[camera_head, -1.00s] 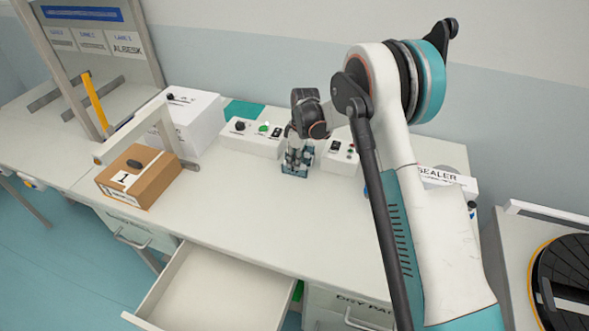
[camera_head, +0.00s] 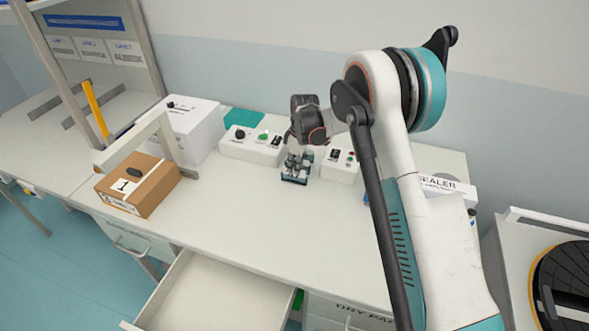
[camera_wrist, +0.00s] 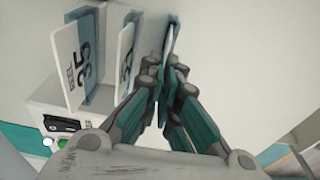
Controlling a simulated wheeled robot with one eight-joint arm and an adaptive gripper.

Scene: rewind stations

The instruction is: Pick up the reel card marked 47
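My gripper (camera_wrist: 165,78) has its fingertips drawn together at the lower end of an edge-on white card (camera_wrist: 170,38) in the wrist view. It looks shut on this reel card, whose number is not readable. To its left stand a reel card marked 35 (camera_wrist: 85,58) and another reel card (camera_wrist: 126,58) with a partly hidden number. No card legibly marked 47 shows. The cards are too small to read there.
White control boxes (camera_head: 250,150) (camera_head: 340,165) stand on both sides of the holder. A brown carton (camera_head: 150,192) marked 1 and a white machine (camera_head: 192,128) are at left. An open drawer (camera_head: 215,295) juts from the bench (camera_head: 235,215), whose front middle is clear.

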